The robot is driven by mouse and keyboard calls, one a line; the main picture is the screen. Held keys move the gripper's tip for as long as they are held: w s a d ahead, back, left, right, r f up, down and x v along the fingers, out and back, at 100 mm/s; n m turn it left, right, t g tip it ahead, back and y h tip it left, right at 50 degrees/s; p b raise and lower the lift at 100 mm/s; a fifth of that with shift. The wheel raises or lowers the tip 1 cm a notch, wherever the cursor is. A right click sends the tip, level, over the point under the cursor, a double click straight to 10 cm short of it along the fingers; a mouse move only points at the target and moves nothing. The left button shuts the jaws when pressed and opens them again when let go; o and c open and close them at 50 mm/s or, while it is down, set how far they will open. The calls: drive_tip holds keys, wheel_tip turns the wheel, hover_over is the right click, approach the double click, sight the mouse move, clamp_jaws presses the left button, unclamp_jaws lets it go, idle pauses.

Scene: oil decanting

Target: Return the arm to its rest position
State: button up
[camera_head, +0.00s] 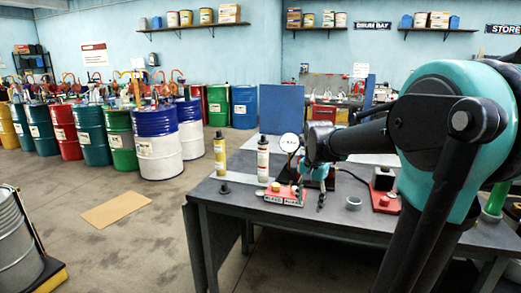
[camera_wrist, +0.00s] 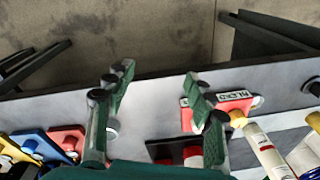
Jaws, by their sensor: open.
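My arm reaches in from the right of the head view over a dark workbench (camera_head: 232,190). My gripper (camera_head: 311,196) hangs above the bench close to a red labelled block. In the wrist view my gripper (camera_wrist: 158,74) has its two green and black fingers spread wide, with nothing held between them. The grey bench top (camera_wrist: 150,108) lies below the fingers, with its edge and the floor beyond.
The red labelled block (camera_head: 283,194), a white bottle (camera_head: 263,160), a yellow bottle (camera_head: 220,155) and a round gauge (camera_head: 289,143) crowd the bench. A red push-button box (camera_head: 384,190) stands right. Drums line the back; open floor lies left.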

drive_tip(key=s+d+f+n+t, duration=0.2)
drive_tip(key=s+f+n, duration=0.5)
drive_tip(key=s+f, duration=0.9)
drive_tip(key=shift+s+d+n+t, duration=0.25)
drive_tip(key=shift+s+n+t, duration=0.05)
drive_tip(key=shift+s+t, duration=0.2)
idle(1.1)
